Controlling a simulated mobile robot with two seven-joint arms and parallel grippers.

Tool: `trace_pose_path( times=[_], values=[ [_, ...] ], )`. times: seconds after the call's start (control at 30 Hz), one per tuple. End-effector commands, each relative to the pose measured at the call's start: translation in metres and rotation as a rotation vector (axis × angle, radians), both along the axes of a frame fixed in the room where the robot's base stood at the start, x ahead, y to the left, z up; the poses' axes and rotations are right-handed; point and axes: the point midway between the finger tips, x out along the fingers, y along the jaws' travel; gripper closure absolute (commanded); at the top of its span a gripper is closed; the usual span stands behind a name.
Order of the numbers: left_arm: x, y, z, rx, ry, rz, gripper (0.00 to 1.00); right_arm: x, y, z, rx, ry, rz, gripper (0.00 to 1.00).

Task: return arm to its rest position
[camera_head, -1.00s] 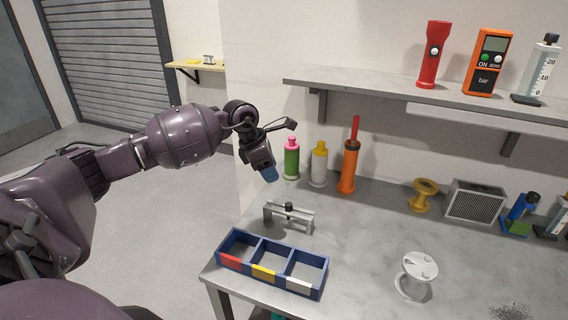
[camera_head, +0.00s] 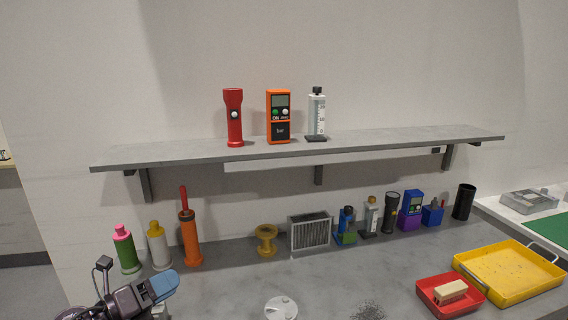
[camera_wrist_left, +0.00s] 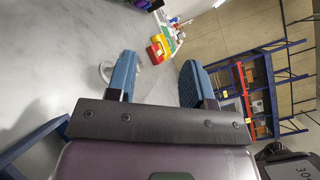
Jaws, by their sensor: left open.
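My left gripper (camera_head: 163,287) shows at the lower left of the head view, above the bench's left end, with one blue finger plain to see. In the left wrist view its two blue fingers (camera_wrist_left: 158,82) stand apart with nothing between them. The rest of my left arm is mostly out of the head view. My right gripper is in neither view. The white round jig (camera_head: 281,309) sits on the grey bench (camera_head: 225,288), cut by the bottom edge of the head view, to the right of the gripper and apart from it.
A shelf (camera_head: 330,146) holds a red torch (camera_head: 234,120) and other items. A red tray (camera_head: 440,304) and yellow tray (camera_head: 505,275) lie right. A blue edge (camera_wrist_left: 38,140) shows in the wrist view.

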Motion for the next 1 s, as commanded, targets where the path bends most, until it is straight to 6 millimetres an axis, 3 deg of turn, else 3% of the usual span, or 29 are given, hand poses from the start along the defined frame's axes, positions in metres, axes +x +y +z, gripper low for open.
trace_pose_path(
  times=[0.23,0.47,0.7,0.83,1.0],
  values=[
    [-0.021,0.022,0.000,-0.521,0.168,0.344,0.52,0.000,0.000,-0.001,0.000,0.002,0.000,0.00],
    [-0.056,0.060,-0.034,-0.939,0.402,0.702,0.52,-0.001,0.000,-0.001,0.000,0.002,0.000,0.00],
    [-0.120,0.083,-0.092,-1.295,0.712,1.097,0.52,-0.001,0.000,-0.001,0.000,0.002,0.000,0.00],
    [-0.166,0.082,-0.122,-1.441,0.900,1.308,0.52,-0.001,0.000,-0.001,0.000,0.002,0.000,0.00],
    [-0.212,0.073,-0.144,-1.543,1.088,1.498,0.52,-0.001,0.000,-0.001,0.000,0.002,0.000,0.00]
  ],
)
